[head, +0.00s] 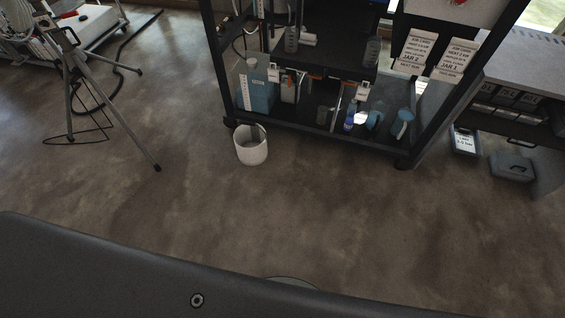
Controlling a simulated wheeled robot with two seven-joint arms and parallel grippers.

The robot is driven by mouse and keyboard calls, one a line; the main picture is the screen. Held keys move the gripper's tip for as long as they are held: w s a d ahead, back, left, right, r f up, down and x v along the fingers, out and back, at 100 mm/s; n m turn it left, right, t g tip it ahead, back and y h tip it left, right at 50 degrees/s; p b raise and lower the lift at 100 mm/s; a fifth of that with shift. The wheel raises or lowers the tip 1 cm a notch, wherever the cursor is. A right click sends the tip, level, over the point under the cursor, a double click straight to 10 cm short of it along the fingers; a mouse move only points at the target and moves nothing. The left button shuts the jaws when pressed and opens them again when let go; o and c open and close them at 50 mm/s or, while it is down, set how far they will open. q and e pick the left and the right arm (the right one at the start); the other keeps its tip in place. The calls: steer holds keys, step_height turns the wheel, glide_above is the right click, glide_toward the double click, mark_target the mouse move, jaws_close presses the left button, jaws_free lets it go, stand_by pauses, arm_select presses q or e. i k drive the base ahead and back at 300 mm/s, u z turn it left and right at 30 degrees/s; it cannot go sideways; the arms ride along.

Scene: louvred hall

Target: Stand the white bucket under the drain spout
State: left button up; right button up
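The white bucket (250,153) stands upright on the floor at the front left foot of a dark rack. Its open top faces up, and a dark grey shape shows at its mouth; I cannot tell whether this is inside it or shadow. I cannot clearly make out the drain spout among the small parts on the rack, so I cannot tell how the bucket lies relative to it. Neither of my grippers is in view.
The dark rack (300,133) holds a blue container (257,95), bottles and hanging job cards (416,52). A tripod (100,90) stands at left with a dark hose behind it. A grey case (512,167) lies on the floor at right. The floor before the rack is clear.

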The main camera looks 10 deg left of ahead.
mark_target(250, 140)
steer(key=z, duration=0.05)
steer(key=k, duration=0.3)
steer(key=z, duration=0.85)
steer(key=i, duration=1.45)
steer(key=u, duration=0.9)
